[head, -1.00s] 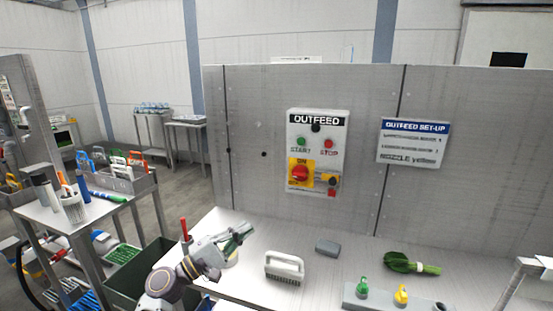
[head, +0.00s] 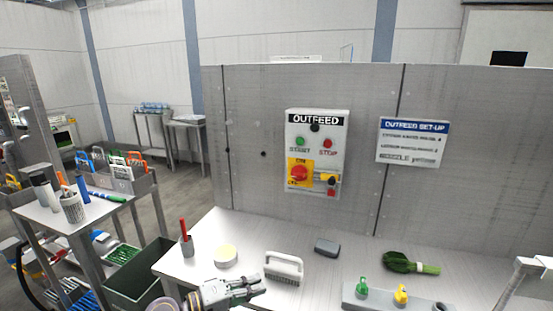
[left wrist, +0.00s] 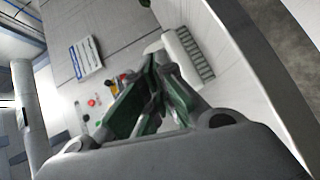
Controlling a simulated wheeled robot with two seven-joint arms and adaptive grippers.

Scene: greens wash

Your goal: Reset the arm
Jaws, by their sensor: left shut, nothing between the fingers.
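My left gripper (head: 250,287) is low in the head view, above the front of the steel bench (head: 200,266). Its fingers point right and are shut with nothing between them. In the left wrist view my left gripper (left wrist: 150,100) shows its green-sided fingers together. The white brush (head: 284,267) lies just beyond the fingertips on the bench; it also shows in the left wrist view (left wrist: 188,53). The outfeed panel (head: 316,152) on the grey wall is well above the gripper. My right gripper is not in view.
A nozzle rack (head: 394,300) stands at the front right. A green bin (head: 135,287) is left of the bench.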

